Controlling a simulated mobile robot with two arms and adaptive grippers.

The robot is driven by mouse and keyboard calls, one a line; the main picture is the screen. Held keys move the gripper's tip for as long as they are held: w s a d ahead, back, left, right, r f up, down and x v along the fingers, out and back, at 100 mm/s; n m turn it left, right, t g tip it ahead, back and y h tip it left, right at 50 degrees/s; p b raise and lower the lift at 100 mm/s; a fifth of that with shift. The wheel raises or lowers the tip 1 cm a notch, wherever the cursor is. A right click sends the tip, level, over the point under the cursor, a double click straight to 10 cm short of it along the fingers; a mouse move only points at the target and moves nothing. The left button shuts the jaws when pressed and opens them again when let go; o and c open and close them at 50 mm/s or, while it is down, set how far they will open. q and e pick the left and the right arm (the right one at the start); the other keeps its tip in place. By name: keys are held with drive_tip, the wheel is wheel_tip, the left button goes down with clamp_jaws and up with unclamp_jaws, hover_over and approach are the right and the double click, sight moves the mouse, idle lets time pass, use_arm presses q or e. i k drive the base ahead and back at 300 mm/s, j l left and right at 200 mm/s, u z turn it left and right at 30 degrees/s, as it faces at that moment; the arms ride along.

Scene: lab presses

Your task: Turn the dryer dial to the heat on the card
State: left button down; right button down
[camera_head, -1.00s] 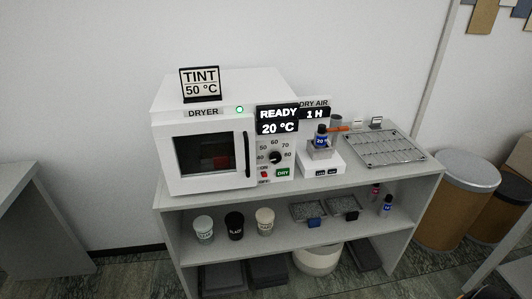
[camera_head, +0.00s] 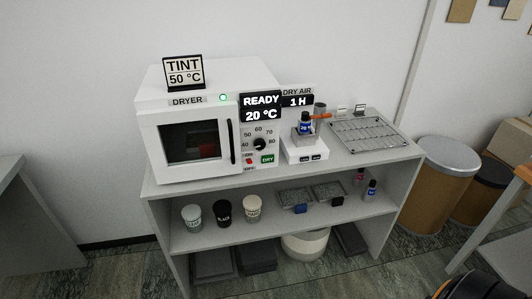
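The white dryer (camera_head: 182,142) stands at the left of the grey shelf unit's top, its door closed. Its black dial (camera_head: 260,144) is at the right of its front, ringed by numbers that include 40, 50, 60, 70 and 80. I cannot tell where the dial points. The display (camera_head: 261,107) reads READY 20 °C. A green DRY button (camera_head: 267,159) and a small red switch (camera_head: 249,161) sit below the dial. The card (camera_head: 184,73) on top of the dryer reads TINT 50 °C. Neither gripper can be made out in view.
Right of the dryer stand a white device (camera_head: 304,149) holding a small bottle and a metal rack tray (camera_head: 370,135). Cups and small trays fill the middle shelf (camera_head: 225,238). Bins (camera_head: 448,180) stand at the right. Floor in front is clear.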

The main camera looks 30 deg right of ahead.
sight(259, 144)
drive_tip(key=k+z, duration=0.15)
drive_tip(key=z, duration=0.3)
drive_tip(key=k+l+z, duration=0.1)
drive_tip(key=z, duration=0.4)
drive_tip(key=k, duration=0.1)
